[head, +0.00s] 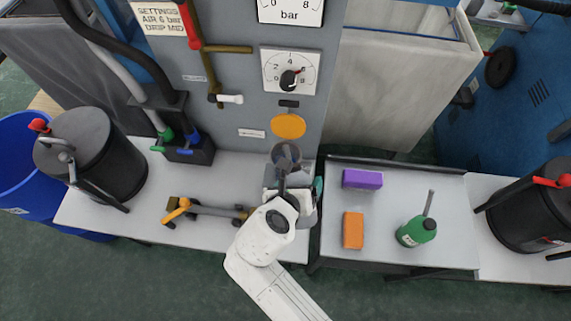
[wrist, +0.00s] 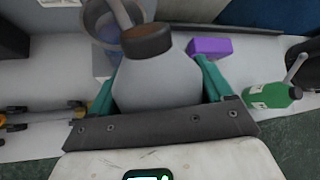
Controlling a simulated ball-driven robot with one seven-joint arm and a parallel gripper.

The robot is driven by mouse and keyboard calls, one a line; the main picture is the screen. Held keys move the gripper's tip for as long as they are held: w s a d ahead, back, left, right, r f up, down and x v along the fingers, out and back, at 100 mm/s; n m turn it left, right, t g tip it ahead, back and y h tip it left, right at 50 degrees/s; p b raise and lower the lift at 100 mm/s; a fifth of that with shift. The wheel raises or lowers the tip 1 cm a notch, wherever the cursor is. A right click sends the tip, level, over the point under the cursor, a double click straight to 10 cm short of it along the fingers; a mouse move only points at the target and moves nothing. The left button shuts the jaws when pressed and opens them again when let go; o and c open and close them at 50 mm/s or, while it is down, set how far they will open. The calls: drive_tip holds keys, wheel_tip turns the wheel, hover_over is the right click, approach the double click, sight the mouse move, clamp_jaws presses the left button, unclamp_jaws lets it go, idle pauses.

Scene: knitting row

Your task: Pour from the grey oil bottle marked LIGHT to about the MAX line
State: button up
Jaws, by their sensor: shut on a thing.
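My gripper (wrist: 157,86) is shut on a grey bottle (wrist: 155,72) with a brown cap and a grey spout; its teal fingers press on both sides. No marking shows on the side of the bottle facing the wrist camera. In the wrist view the spout overlaps a round translucent bowl (wrist: 98,22), which has some bluish content low down. I cannot tell whether oil is flowing. In the head view the bowl (head: 286,153) is at the foot of the grey panel, just beyond my gripper (head: 293,186), and my wrist mostly hides the bottle. No MAX line is readable.
On the right-hand table, a purple block (head: 362,179), an orange block (head: 353,230) and a green oil bottle (head: 416,231) stand apart. A black canister (head: 90,155) and a yellow-ended metal part (head: 205,209) are on the left bench. An orange disc (head: 288,125) is above the bowl.

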drive_tip(key=shift+f+t+b, duration=0.4)
drive_tip(key=shift+b, duration=0.3)
drive_tip(key=shift+w, duration=0.1)
drive_tip(key=shift+f+b, duration=0.2)
drive_tip(key=shift+b, duration=0.15)
drive_tip(key=shift+f+t+b, duration=0.35)
drive_tip(key=shift+t+b, duration=0.15)
drive_tip(key=shift+b, duration=0.2)
drive_tip(key=shift+w+m, duration=0.1)
drive_tip(key=shift+m, duration=0.2)
